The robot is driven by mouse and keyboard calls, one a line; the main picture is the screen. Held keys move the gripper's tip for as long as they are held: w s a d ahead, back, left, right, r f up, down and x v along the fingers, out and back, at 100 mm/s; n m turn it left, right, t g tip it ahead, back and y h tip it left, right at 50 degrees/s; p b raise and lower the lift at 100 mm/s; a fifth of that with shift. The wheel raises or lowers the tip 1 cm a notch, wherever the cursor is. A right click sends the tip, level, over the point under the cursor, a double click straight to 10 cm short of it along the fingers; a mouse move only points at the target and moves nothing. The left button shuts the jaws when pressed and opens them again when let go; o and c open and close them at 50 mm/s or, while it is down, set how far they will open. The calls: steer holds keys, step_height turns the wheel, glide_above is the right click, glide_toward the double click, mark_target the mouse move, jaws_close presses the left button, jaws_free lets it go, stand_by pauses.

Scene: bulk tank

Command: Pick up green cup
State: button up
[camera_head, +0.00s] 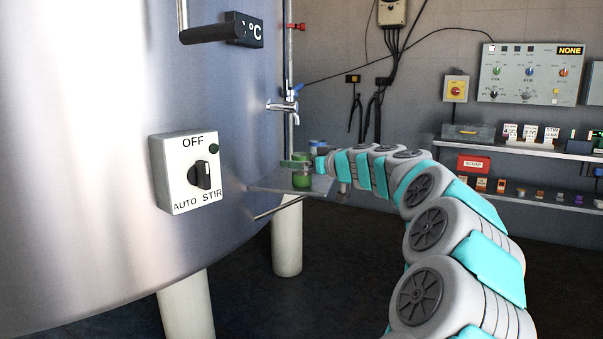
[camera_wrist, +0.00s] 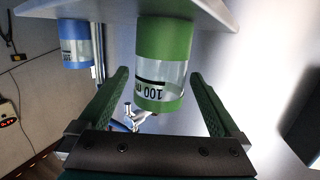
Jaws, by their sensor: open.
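The green cup (camera_head: 301,181) stands on the small metal shelf (camera_head: 268,183) at the side of the steel tank. In the wrist view, which is upside down, the green cup (camera_wrist: 163,40) has green ends and a clear band marked "100 m". My gripper (camera_wrist: 158,76) is open there, one finger on each side of the cup, with visible gaps. In the head view my gripper (camera_head: 302,163) is at the cup, small and partly hard to make out.
A blue cup (camera_wrist: 75,45) stands on the same shelf, beside the green one; it also shows in the head view (camera_head: 317,146). A tap (camera_head: 283,106) is on the tank above the shelf. A switch box (camera_head: 187,173) is nearer on the tank.

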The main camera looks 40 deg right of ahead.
steer(key=shift+w+f, duration=0.2)
steer(key=shift+w, duration=0.6)
steer(key=shift+w+f, duration=0.2)
steer(key=shift+w, duration=0.55)
steer(key=c, duration=1.4)
steer(key=shift+r, duration=0.15)
steer(key=shift+d+r, duration=0.1)
steer(key=shift+r, duration=1.35)
steer(key=shift+s+r, duration=0.1)
steer(key=shift+r, duration=0.15)
steer(key=s+a, duration=0.1)
steer(key=s, duration=0.6)
steer(key=s+a+r, duration=0.1)
steer(key=s+a, duration=0.1)
steer(key=s, duration=0.6)
steer(key=shift+s+a+r+b, duration=0.15)
steer(key=shift+s+a+b, duration=0.1)
steer(key=shift+b, duration=0.15)
